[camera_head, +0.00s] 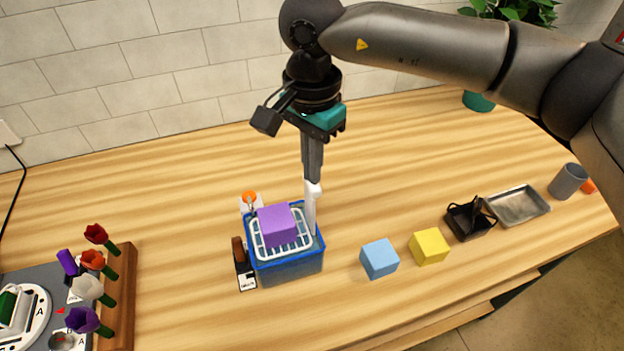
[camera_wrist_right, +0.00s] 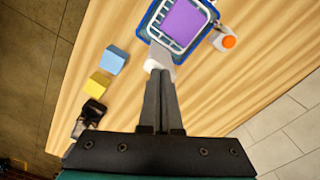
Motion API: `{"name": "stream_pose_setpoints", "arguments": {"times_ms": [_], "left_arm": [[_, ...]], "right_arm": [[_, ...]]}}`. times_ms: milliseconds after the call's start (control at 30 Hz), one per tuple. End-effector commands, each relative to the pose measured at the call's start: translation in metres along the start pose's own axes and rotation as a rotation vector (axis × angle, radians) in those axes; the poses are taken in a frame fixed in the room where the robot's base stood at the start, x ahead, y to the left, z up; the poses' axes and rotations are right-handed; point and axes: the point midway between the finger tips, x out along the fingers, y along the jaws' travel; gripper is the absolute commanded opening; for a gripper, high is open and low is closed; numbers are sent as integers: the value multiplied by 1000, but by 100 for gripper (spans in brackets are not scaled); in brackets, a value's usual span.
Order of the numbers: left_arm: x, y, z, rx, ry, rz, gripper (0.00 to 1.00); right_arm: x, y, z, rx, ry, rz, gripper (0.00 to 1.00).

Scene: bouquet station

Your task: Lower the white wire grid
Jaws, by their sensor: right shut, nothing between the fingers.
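The white wire grid (camera_head: 259,252) lies over the opening of a blue bin (camera_head: 290,268), with a purple block (camera_head: 277,226) on top of it. The grid (camera_wrist_right: 158,27) and purple block (camera_wrist_right: 184,23) also show at the top of the right wrist view. My right gripper (camera_head: 313,180) points down at the bin's right side with its fingers shut and empty. A white upright piece (camera_head: 310,212) stands at the fingertips beside the grid; I cannot tell whether they touch. My left gripper is not in view.
A light blue block (camera_head: 379,258) and a yellow block (camera_head: 429,247) sit right of the bin. Further right are a black holder (camera_head: 470,219), a metal tray (camera_head: 518,205) and a grey cup (camera_head: 568,181). Several flowers (camera_head: 92,260) stand in a wooden rack at left.

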Motion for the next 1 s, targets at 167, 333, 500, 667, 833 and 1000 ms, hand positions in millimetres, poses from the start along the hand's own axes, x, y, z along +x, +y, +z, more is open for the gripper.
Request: {"name": "stream_pose_setpoints", "arguments": {"times_ms": [167,333,500,667,833,1000], "left_arm": [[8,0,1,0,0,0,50],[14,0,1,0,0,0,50],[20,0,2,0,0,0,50],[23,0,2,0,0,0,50],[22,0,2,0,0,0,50],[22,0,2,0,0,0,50]], "right_arm": [[9,0,0,0,-1,1,0],[15,0,0,0,-1,2,0],[20,0,0,0,-1,2,0],[23,0,0,0,-1,2,0],[22,0,0,0,-1,2,0],[23,0,0,0,0,1,0]]}}
